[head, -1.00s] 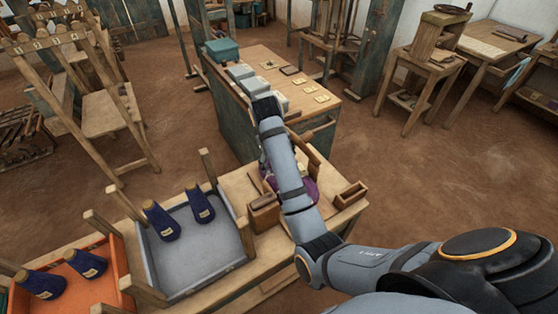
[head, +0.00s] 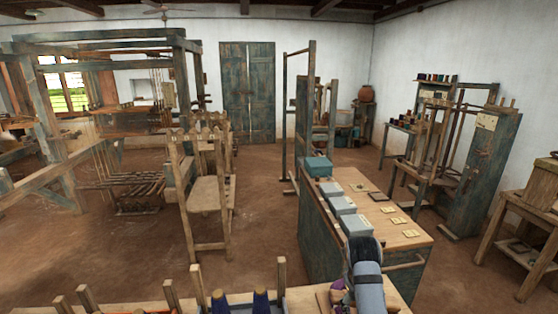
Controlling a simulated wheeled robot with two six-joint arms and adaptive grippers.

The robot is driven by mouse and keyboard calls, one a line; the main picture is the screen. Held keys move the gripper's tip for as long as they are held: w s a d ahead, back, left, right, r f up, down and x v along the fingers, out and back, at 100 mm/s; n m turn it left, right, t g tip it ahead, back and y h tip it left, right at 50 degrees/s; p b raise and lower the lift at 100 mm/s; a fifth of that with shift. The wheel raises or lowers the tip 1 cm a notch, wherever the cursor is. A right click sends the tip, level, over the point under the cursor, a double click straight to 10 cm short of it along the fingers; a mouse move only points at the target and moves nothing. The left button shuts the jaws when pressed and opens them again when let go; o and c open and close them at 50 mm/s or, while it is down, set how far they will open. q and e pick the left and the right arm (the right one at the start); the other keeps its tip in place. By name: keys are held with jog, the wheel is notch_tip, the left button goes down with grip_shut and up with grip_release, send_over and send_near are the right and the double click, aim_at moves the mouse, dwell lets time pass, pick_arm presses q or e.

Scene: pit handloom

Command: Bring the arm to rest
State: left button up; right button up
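Part of my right arm (head: 368,288) shows at the bottom right of the head view, a grey link with a dark joint at its upper end. It stands in front of the near worktable (head: 398,293). The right gripper itself does not show, so I cannot see whether it holds anything. A purple thing (head: 340,295) lies just left of the arm, partly cut off by the frame's lower edge. My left gripper is out of view.
A wood-topped bench (head: 410,236) with grey boxes (head: 341,205) and a teal box (head: 318,166) stands beyond the arm. Blue cones (head: 261,302) stand at the bottom edge. A loom (head: 185,100) fills the left. Open floor (head: 265,205) lies between.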

jog(key=s+d+f+n+t, duration=0.1)
jog(key=s+d+f+n, duration=0.3)
jog(key=s+f+n, duration=0.85)
jog(key=s+a+r+n+t+y, duration=0.15)
jog(key=s+n, duration=0.25)
jog(key=n, duration=0.7)
jog(key=s+r+n, duration=0.3)
jog(key=s+n, duration=0.2)
jog(key=n, duration=0.7)
notch_tip(320, 180, down, 26)
jog(key=s+d+g, duration=0.1)
jog(key=d+g, duration=0.1)
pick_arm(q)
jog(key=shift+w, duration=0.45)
pick_arm(e)
jog(key=s+d+f+m, duration=0.1)
jog(key=s+f, duration=1.6)
jog(key=s, duration=0.2)
jog(key=shift+s+d+g, duration=0.15)
jog(key=shift+d+g, duration=0.15)
jog(key=shift+g, duration=0.15)
